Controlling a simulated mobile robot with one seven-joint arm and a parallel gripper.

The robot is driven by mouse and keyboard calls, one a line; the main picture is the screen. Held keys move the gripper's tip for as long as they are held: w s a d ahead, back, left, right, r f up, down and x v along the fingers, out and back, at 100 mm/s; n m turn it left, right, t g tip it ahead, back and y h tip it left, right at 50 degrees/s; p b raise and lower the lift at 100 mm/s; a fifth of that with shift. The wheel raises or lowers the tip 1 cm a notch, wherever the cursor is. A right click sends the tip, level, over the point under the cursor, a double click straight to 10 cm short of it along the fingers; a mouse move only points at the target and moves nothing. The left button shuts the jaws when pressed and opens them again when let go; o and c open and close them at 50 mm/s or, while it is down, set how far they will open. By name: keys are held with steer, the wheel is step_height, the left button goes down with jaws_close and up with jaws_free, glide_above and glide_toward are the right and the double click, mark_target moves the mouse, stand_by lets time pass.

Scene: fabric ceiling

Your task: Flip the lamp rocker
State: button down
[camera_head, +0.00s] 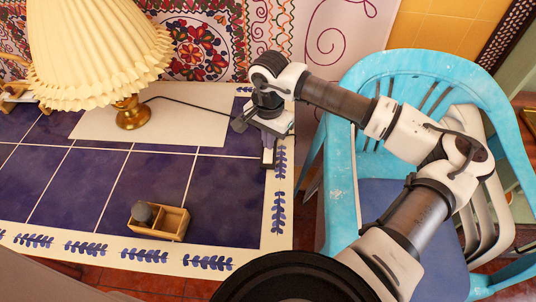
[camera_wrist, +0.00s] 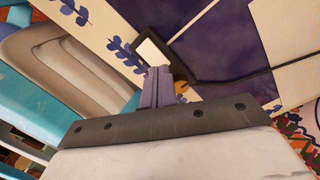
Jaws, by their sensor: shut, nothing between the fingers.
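The lamp (camera_head: 130,113) has a cream pleated shade and a brass base, at the upper left of the head view. A black cord runs from it to the right, toward my gripper. The rocker (camera_wrist: 152,53) is a pale plate in a dark housing, seen in the wrist view just beyond my fingertips. In the head view the rocker (camera_head: 268,157) shows as a small pale patch at the table's right edge. My gripper (camera_head: 269,146) is shut and empty, pointing down at the switch; it also shows in the wrist view (camera_wrist: 158,72). I cannot tell whether the fingertips touch the rocker.
The blue-tiled table (camera_head: 90,185) has a pale border with leaf patterns. A small wooden box (camera_head: 172,226) with a grey rounded object (camera_head: 142,212) stands near its front edge. A turquoise chair (camera_head: 340,190) stands close at the right. The tiles between lamp and box are clear.

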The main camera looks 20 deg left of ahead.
mark_target(268, 151)
steer(key=shift+f+b, duration=1.05)
steer(key=shift+b, duration=0.15)
stand_by(0.6)
steer(key=shift+r, duration=0.1)
steer(key=shift+r+p, duration=1.25)
steer(key=shift+r, duration=2.2)
